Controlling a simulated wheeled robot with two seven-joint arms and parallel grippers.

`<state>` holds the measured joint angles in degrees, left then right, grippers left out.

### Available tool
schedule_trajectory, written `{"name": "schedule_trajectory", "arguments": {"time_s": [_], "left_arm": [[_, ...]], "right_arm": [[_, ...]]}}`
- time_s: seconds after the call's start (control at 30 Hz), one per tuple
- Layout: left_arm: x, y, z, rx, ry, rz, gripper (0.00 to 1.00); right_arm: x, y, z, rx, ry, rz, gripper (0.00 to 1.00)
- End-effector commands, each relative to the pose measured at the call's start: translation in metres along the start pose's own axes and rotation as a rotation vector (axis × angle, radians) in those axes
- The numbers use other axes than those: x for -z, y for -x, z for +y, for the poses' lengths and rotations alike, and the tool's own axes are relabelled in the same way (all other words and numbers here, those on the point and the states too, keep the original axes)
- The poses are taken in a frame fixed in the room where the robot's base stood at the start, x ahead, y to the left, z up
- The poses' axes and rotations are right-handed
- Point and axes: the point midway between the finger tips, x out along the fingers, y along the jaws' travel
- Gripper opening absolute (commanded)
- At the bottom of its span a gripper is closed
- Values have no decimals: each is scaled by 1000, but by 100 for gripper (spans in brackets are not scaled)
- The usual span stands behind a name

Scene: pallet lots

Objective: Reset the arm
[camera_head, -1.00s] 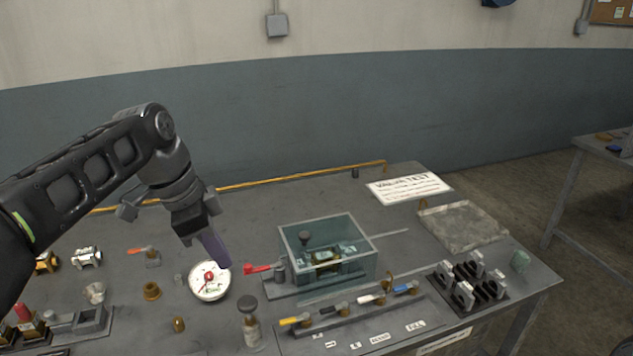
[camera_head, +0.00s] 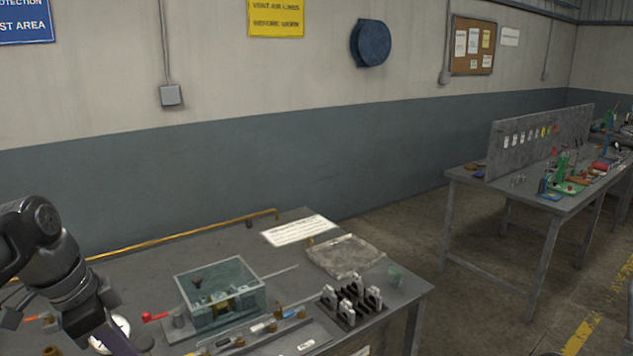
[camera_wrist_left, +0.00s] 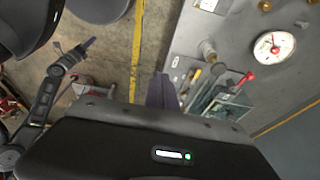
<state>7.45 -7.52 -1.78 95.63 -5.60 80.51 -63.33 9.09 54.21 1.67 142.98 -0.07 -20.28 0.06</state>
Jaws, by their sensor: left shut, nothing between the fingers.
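My left gripper (camera_head: 118,343) is at the lower left of the head view, above the workbench (camera_head: 150,262), with its tips at the frame's bottom edge. In the left wrist view its dark purple fingers (camera_wrist_left: 163,92) are together with nothing between them. My right arm shows at the left of the left wrist view, over the floor and clear of the bench. Its gripper (camera_wrist_left: 88,44) is small there, and I cannot tell whether it is open or shut.
A white dial gauge (camera_head: 112,330) lies close by the left gripper. A clear box (camera_head: 222,312), a rack of grey clamps (camera_head: 350,303), a stone-like slab (camera_head: 345,256) and a white sign (camera_head: 298,230) sit on the bench. Another table (camera_head: 560,205) stands at right.

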Motion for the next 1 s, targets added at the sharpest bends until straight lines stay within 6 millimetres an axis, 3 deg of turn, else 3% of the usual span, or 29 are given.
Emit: {"name": "schedule_trajectory", "arguments": {"time_s": [0.37, 0.57, 0.67, 0.77, 0.87, 1.0], "left_arm": [[18, -72, -11, -24, 89, -1, 0], [30, -141, -11, -46, 181, 0, 0], [36, -187, -5, -60, 245, 0, 0], [39, -248, 12, -84, 335, -4, 0], [37, -321, 45, -114, 460, -10, 0], [20, -412, 116, -153, 668, -25, 0]], "right_arm": [[0, 0, 0, 0, 1, 0, 0], [0, 0, 0, 0, 0, 0, 0], [0, 0, 0, 0, 0, 0, 0], [0, 0, 0, 0, 0, 0, 0], [0, 0, 0, 0, 0, 0, 0], [0, 0, 0, 0, 0, 0, 0]]}}
